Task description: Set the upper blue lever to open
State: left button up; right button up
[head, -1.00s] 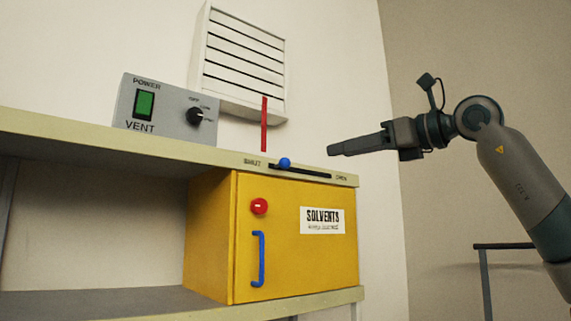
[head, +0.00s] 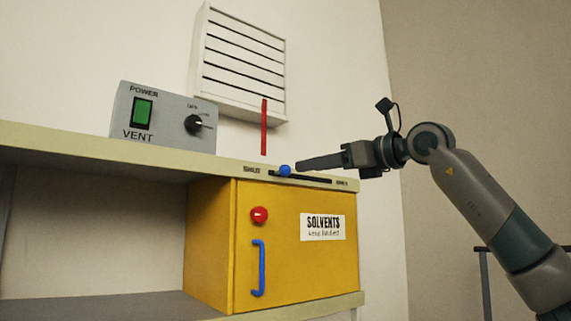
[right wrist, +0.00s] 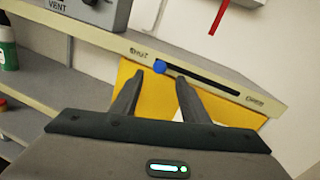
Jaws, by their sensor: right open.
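The upper blue lever is a round blue knob (head: 285,171) in a dark horizontal slot (head: 305,177) on the shelf's front edge. It sits near the left end of the slot, by the label that seems to read SHUT; the OPEN label is at the right end. In the right wrist view the knob (right wrist: 160,67) lies just beyond the fingertips, near the middle of the gap. My right gripper (head: 299,164) is open and empty, close to the knob on its right side in the head view. It also shows in the right wrist view (right wrist: 160,80). My left gripper is not in view.
A yellow solvents cabinet (head: 285,275) with a red button (head: 259,215) and a blue handle (head: 259,268) is below the slot. A grey vent box (head: 165,115) stands on the shelf. A red strip (head: 264,127) hangs from the wall vent (head: 243,60).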

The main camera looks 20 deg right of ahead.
aim_at(290, 169)
jog(key=p+x, duration=0.3)
jog(key=x, duration=0.5)
jog(key=shift+w+a+r+p, duration=0.1)
jog(key=shift+a+r+p, duration=0.05)
jog(key=shift+p, duration=0.2)
jog(key=shift+w+a, duration=0.25)
jog(key=shift+w, duration=0.2)
jog(key=shift+c, duration=0.2)
grip_shut()
